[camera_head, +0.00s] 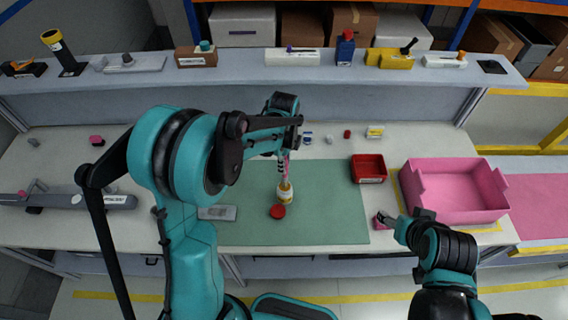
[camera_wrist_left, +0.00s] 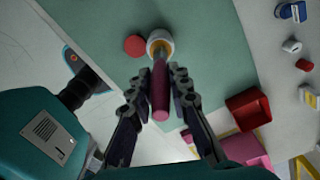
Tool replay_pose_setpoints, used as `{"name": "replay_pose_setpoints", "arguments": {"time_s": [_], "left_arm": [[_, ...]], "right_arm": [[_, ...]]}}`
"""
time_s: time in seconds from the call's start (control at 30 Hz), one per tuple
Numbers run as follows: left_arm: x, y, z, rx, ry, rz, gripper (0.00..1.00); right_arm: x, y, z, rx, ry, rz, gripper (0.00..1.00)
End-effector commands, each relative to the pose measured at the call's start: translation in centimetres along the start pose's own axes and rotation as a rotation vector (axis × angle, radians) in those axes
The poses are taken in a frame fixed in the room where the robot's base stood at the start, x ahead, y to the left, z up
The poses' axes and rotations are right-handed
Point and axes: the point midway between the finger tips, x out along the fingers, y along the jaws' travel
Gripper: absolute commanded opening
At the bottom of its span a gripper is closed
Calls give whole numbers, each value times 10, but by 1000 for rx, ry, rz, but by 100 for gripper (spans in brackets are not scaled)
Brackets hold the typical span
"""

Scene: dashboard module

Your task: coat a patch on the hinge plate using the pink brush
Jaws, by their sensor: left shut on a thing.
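The pink brush (camera_wrist_left: 160,95) is held by my left gripper (camera_wrist_left: 158,86), which is shut on its handle. In the head view the brush (camera_head: 285,170) points down from my left gripper (camera_head: 283,153). Its lower end is at the mouth of a white-and-yellow bottle (camera_head: 285,195) on the green mat; the tip is hidden there. The bottle also shows in the wrist view (camera_wrist_left: 159,42). A round red cap (camera_head: 277,211) lies beside it. A flat grey plate (camera_head: 217,212), seemingly the hinge plate, lies at the mat's left edge. My right gripper (camera_head: 390,221) is low at the right.
A red tray (camera_head: 368,168) and a large pink bin (camera_head: 455,190) stand to the right. A small pink thing (camera_head: 380,222) is by my right gripper. A shelf (camera_head: 230,62) with several items runs along the back. The mat's right part is clear.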

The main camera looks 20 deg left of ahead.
Motion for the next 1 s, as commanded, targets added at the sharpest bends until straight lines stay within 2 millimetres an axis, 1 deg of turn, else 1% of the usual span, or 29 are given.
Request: {"name": "replay_pose_setpoints", "arguments": {"time_s": [0.73,1.0], "left_arm": [[10,0,0,0,0,0,0],[9,0,0,0,0,0,0]], "right_arm": [[7,0,5,0,0,0,68],[6,0,5,0,0,0,68]]}}
